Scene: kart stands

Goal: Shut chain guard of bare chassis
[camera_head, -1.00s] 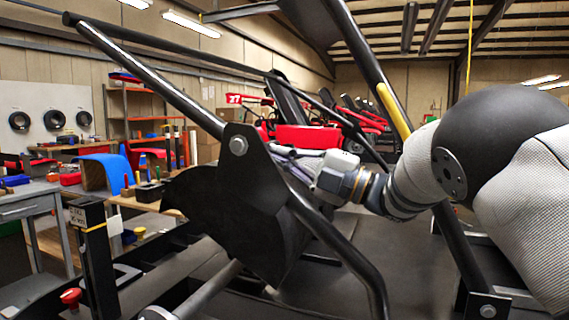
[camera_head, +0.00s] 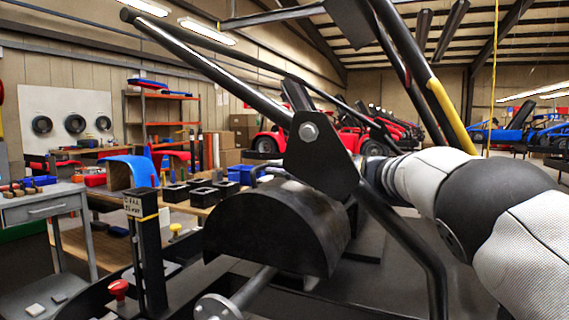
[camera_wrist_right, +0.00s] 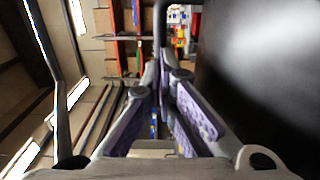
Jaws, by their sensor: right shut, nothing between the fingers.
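The chain guard (camera_head: 280,225) is a black half-round cover on the bare chassis (camera_head: 205,70), a frame of black tubes, in the head view. Its curved side faces up and its flat lower edge lies nearly level, close above the axle (camera_head: 250,288). A black bracket plate (camera_head: 320,155) with a bolt stands at its upper right. My right arm reaches in from the right behind this plate, which largely hides the gripper. In the right wrist view my right gripper (camera_wrist_right: 163,82) has its purple-padded fingers shut and empty, beside a dark surface (camera_wrist_right: 262,70), probably the guard. The left gripper is out of view.
A post with a label (camera_head: 147,255) and a red knob (camera_head: 119,289) stand at the front left. A grey workbench (camera_head: 45,210) and a table with black trays (camera_head: 190,192) are behind. Red karts (camera_head: 270,140) stand farther back. Chassis tubes surround my right arm.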

